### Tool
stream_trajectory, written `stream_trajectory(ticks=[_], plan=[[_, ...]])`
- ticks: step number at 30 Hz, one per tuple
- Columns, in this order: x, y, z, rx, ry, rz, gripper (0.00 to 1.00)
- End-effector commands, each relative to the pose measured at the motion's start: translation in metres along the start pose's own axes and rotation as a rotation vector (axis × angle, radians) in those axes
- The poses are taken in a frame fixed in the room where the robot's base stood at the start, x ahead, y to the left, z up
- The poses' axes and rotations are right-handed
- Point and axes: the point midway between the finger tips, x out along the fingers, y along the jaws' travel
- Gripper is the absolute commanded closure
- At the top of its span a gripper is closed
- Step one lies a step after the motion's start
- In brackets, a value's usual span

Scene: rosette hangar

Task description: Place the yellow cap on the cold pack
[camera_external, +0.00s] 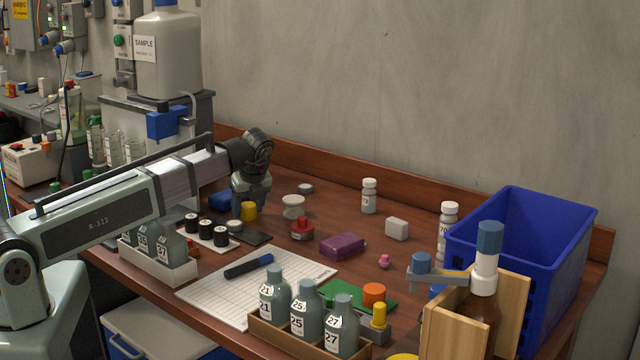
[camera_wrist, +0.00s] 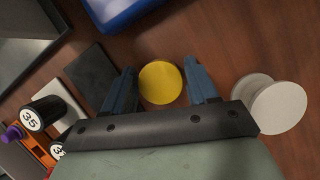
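The yellow cap (camera_external: 249,211) stands on the wooden table beneath my gripper (camera_external: 246,203). In the wrist view the round yellow cap (camera_wrist: 160,82) lies between the two blue-grey fingers of my gripper (camera_wrist: 160,72). The fingers are apart, one on each side of the cap, with narrow gaps visible. A blue item (camera_external: 221,201), which looks like the cold pack, lies just left of the cap, partly hidden by my gripper. Its blue edge (camera_wrist: 128,14) shows at the top of the wrist view.
A dark flat plate (camera_external: 252,234) and black-capped vials (camera_external: 206,230) are nearby. A blue crate (camera_external: 512,250) stands far right.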

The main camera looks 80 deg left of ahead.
Motion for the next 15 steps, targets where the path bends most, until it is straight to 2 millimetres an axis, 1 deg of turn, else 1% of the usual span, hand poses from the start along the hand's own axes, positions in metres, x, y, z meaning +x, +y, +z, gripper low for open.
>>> stream_trajectory(ticks=[1, 2, 13, 15], plan=[[-0.0001, 0.0, -0.0001, 0.0, 0.0, 0.0, 0.47], [-0.0001, 0.0, 0.0, 0.0, 0.0, 0.0, 0.5], [-0.0002, 0.0, 0.0, 0.0, 0.0, 0.0, 0.85], [-0.0002, 0.0, 0.0, 0.0, 0.0, 0.0, 0.86]])
